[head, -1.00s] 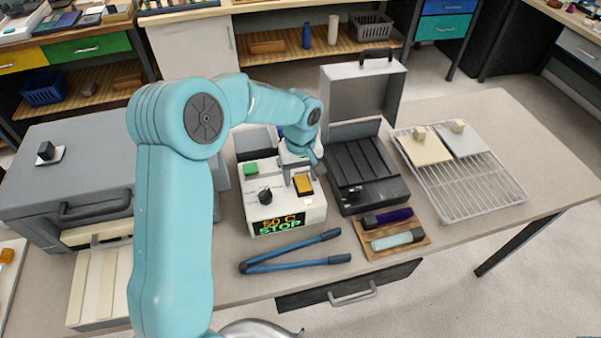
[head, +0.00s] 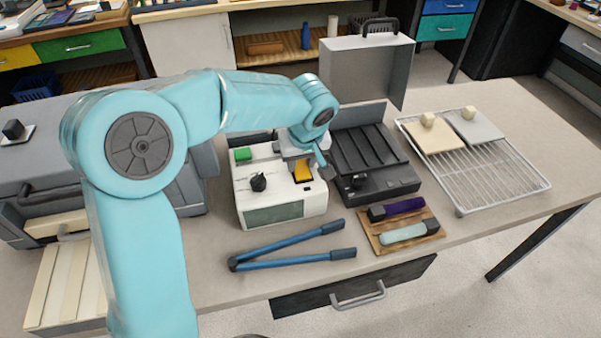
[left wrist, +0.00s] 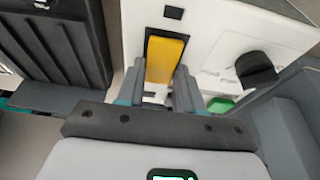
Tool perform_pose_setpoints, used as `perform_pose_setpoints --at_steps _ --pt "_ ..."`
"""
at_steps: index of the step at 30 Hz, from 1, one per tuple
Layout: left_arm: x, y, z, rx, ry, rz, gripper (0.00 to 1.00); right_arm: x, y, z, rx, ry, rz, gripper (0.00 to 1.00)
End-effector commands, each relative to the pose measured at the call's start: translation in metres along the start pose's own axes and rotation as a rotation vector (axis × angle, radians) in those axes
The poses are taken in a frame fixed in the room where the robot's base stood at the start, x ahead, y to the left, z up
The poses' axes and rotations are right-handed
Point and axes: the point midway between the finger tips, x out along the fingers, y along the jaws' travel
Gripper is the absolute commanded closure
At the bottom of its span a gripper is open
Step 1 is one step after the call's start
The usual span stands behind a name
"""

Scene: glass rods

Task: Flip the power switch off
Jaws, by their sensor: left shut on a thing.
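The white control box (head: 310,207) stands on the table in the head view. It has a yellow rocker switch (head: 303,173), a green button (head: 243,154), a black knob (head: 258,181) and a dark, blank display (head: 273,214) on its front. My left gripper (head: 310,165) is over the switch. In the left wrist view, the gripper's fingers (left wrist: 170,88) stand at the near end of the yellow switch (left wrist: 163,60), one on each side, shut on it. The black knob (left wrist: 256,70) and green button (left wrist: 220,105) show to the right. My right gripper is out of view.
A black-ribbed open case (head: 375,165) stands close right of the box. Blue-handled tongs (head: 290,259) lie in front. A wooden tray (head: 430,238) with two rods and a wire rack (head: 500,182) are to the right. A grey cabinet-like case (head: 60,150) is at left.

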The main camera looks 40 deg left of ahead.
Motion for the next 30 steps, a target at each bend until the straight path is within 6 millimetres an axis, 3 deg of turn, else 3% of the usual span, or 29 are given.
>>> perform_pose_setpoints --at_steps 2,12,13,15,25,30 --pt "0.001 0.000 -0.001 -0.001 0.024 0.005 0.94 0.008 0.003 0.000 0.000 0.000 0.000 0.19" --pt "-0.003 0.000 -0.003 -0.002 0.032 0.004 0.94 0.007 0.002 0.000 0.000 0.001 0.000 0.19" --pt "-0.003 0.000 -0.003 -0.002 0.032 0.004 0.61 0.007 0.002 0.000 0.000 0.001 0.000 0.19" --pt "-0.003 0.000 -0.003 -0.001 0.032 0.003 0.38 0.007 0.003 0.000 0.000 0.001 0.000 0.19" --pt "-0.004 0.000 -0.001 -0.001 0.027 0.002 0.38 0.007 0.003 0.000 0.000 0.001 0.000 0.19" --pt "-0.028 0.001 -0.001 -0.002 0.030 0.006 0.38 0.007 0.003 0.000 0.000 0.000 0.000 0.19"
